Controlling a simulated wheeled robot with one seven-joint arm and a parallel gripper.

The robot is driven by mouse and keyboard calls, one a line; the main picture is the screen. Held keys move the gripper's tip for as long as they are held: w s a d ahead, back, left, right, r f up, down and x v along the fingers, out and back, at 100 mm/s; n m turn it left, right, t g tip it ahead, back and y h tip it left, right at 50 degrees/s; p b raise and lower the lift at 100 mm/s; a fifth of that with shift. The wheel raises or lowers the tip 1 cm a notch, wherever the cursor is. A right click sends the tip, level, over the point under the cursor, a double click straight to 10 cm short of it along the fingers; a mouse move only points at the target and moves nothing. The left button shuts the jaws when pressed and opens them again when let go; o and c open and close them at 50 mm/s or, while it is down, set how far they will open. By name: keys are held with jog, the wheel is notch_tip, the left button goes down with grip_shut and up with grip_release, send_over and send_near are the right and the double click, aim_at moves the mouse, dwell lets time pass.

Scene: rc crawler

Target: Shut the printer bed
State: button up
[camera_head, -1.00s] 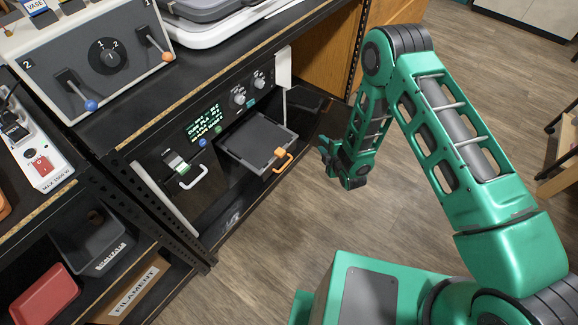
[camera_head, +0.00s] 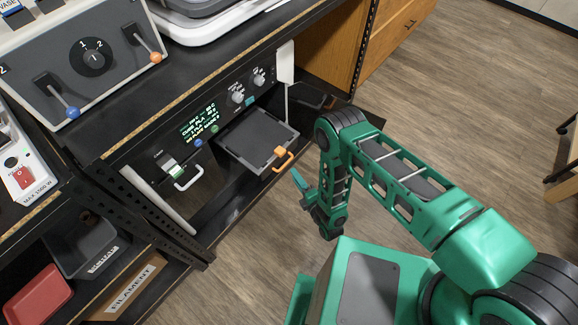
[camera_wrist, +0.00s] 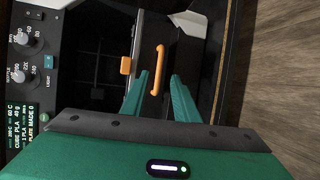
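The printer bed (camera_head: 252,143) is a dark flat plate in a grey frame, pulled out of the black printer front. Its orange handle (camera_head: 284,158) sits at the front edge and also shows in the wrist view (camera_wrist: 157,70). My gripper (camera_head: 303,190) is in front of the bed, to the lower right of the handle and apart from it. In the wrist view its two green fingers (camera_wrist: 160,82) are spread, with nothing held between them. The handle appears ahead of the gap between them, nearer the left finger.
The printer panel has a lit screen (camera_head: 198,124) and knobs. A white handle (camera_head: 187,178) is left of the bed. A grey switch box (camera_head: 84,58) stands on the shelf above. A black bin (camera_head: 82,246) and red tray (camera_head: 38,293) are lower left.

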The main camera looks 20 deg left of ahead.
jog(key=x, duration=0.7)
jog(key=shift+a, duration=0.2)
grip_shut()
